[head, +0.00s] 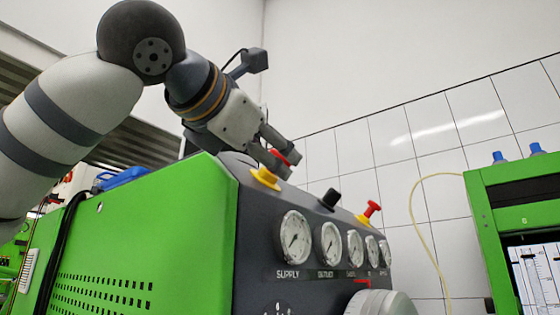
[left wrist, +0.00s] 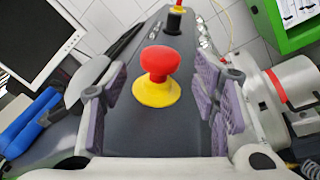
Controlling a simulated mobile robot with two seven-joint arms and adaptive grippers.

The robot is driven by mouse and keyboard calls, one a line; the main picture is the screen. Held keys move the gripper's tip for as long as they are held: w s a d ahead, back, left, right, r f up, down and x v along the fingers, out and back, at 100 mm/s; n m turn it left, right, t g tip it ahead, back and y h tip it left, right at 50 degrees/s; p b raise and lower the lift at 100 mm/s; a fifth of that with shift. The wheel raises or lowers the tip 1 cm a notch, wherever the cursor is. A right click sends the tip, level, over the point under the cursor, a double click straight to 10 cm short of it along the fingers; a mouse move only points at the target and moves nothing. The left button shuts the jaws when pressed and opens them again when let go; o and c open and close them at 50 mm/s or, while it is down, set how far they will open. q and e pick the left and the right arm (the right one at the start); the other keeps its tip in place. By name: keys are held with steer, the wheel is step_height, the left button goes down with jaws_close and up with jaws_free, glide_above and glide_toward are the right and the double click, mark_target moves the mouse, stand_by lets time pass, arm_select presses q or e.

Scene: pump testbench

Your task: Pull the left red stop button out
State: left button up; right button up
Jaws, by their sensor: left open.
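The left red stop button (left wrist: 160,61) stands on a yellow base (left wrist: 156,92) on the dark top of the green test bench. In the head view its red head (head: 281,156) shows partly behind a finger, above the yellow base (head: 265,178). My left gripper (head: 279,153) is at the button. In the left wrist view the purple-grey fingers of my left gripper (left wrist: 163,98) are open, one on each side of the button, with a gap on both sides. A second red button (head: 372,208) on a yellow base stands farther right. My right gripper is not in view.
A black knob (head: 331,198) stands between the two red buttons. Several gauges (head: 296,237) line the sloped front panel. A blue object (head: 122,178) lies on the bench's left part. A monitor (left wrist: 38,38) shows in the left wrist view. Another green machine (head: 480,190) stands at right.

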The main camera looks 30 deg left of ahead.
arm_select(q)
steer(key=w, duration=0.4)
steer(key=shift+a, duration=0.2)
steer(key=shift+w, duration=0.1)
